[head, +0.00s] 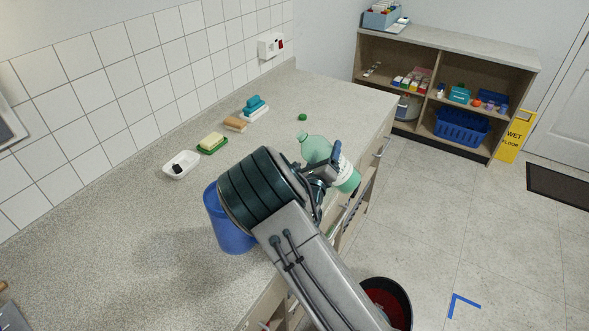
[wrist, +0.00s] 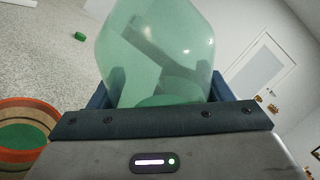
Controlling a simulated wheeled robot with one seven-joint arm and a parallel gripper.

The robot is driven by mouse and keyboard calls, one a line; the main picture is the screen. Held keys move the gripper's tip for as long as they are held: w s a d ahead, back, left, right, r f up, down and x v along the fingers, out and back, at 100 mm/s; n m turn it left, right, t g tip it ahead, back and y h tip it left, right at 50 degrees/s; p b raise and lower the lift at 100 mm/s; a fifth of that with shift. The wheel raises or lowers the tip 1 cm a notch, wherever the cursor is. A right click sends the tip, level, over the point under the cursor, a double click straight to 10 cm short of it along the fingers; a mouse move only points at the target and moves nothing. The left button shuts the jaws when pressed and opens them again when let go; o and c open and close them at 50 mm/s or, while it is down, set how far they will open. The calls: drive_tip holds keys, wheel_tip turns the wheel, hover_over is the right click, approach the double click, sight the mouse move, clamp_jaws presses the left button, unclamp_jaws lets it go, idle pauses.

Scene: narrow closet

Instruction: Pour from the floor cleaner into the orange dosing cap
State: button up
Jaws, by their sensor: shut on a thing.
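The floor cleaner is a clear green bottle (head: 317,149) with a pale label, held tilted above the counter's right edge in the head view. Its narrow end points up and left. It also fills the middle of the wrist view (wrist: 155,50); its mouth is out of frame there. My gripper (head: 337,157) is shut on the bottle, with blue fingers on both sides in the wrist view (wrist: 160,95). The orange dosing cap (wrist: 45,108) appears at the wrist view's left edge, open upward, green inside. I cannot pick it out in the head view. No stream shows.
A small green lid (head: 302,117) lies on the counter. A blue bucket (head: 228,235) stands left of my arm. The front-left counter is mostly clear.

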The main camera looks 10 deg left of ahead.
drive_tip(key=shift+a+r+m+h, duration=0.1)
drive_tip(key=shift+r+m+h, duration=0.3)
drive_tip(key=shift+m, duration=0.7)
drive_tip(key=shift+r+m+g, duration=0.15)
drive_tip(key=shift+m+g, duration=0.25)
drive_tip(key=shift+m, duration=0.2)
drive_tip(key=m, duration=0.1)
drive_tip(key=m+b, duration=0.1)
drive_tip(key=shift+w+d+m, duration=0.1)
drive_tip(key=shift+d+m, duration=0.2)
drive_tip(key=shift+d, duration=0.05)
drive_tip(key=shift+f+m+g+b, duration=0.2)
drive_tip(key=shift+m+g+b, duration=0.5)
drive_tip(key=shift+m+b, duration=0.9)
